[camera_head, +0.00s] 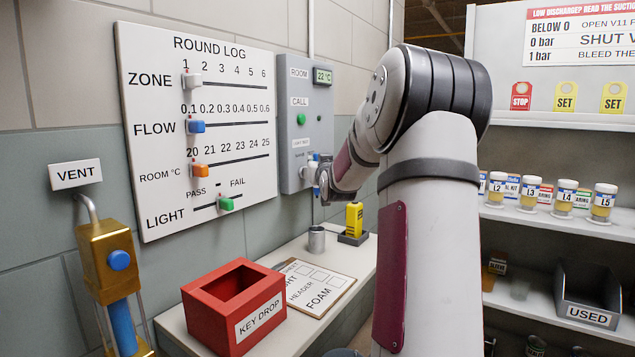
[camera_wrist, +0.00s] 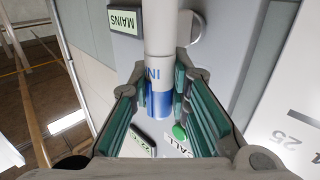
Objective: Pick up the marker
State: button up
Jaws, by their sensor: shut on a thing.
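A white cylinder with a blue band, which looks like the marker (camera_wrist: 162,60), stands between the fingers of my gripper (camera_wrist: 165,90) in the wrist view. The fingers are shut on it around the blue band. In the head view my gripper (camera_head: 322,178) is at the lower front of the grey wall box, with a small bit of white and blue showing beside it. My arm and gripper hide most of the marker there. I cannot tell whether the marker still touches the box or a holder.
The grey ROOM CALL box (camera_head: 297,134) has a green button (camera_head: 301,118). Left of it hangs the ROUND LOG board (camera_head: 240,90) with sliders. Below, the bench holds a red KEY DROP box (camera_head: 205,315), a clipboard (camera_head: 318,290), a metal cup (camera_head: 316,240) and a yellow device (camera_head: 354,220).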

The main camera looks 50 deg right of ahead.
notch_tip(320, 180, up, 12)
jog(key=p, duration=0.2)
jog(key=shift+f+p, duration=0.25)
jog(key=shift+p, duration=0.1)
dwell(0.4)
